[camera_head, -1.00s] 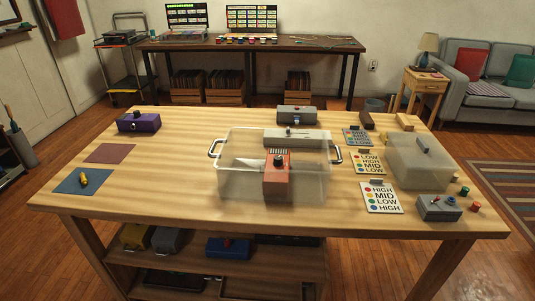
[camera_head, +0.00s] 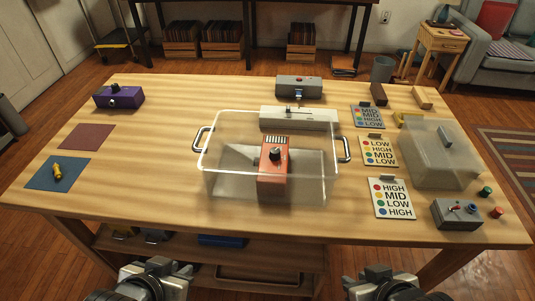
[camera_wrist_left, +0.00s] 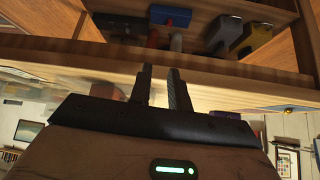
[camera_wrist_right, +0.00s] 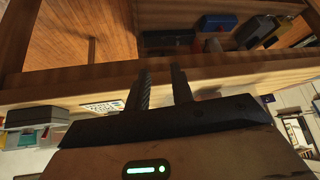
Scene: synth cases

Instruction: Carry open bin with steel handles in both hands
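A clear open bin (camera_head: 225,185) stands on the wooden table, with a steel handle at its left (camera_head: 203,139) and another at its right (camera_head: 345,149). An orange box with a black knob (camera_head: 272,180) shows in the bin's middle, seemingly inside it. My left gripper (camera_wrist_left: 159,70) and right gripper (camera_wrist_right: 160,70) are empty, their fingers parted. Both arms show at the bottom of the head view, in front of the table edge and well short of the bin. The fingertips are not clear in the head view.
A pale box (camera_head: 300,118) and a grey box (camera_head: 299,87) stand behind the bin. A lidded translucent case (camera_head: 437,160), cards (camera_head: 391,198) and a grey switch box (camera_head: 457,213) are at right. A purple box (camera_head: 119,97) and mats (camera_head: 87,137) are at left. Table around the handles is mostly clear.

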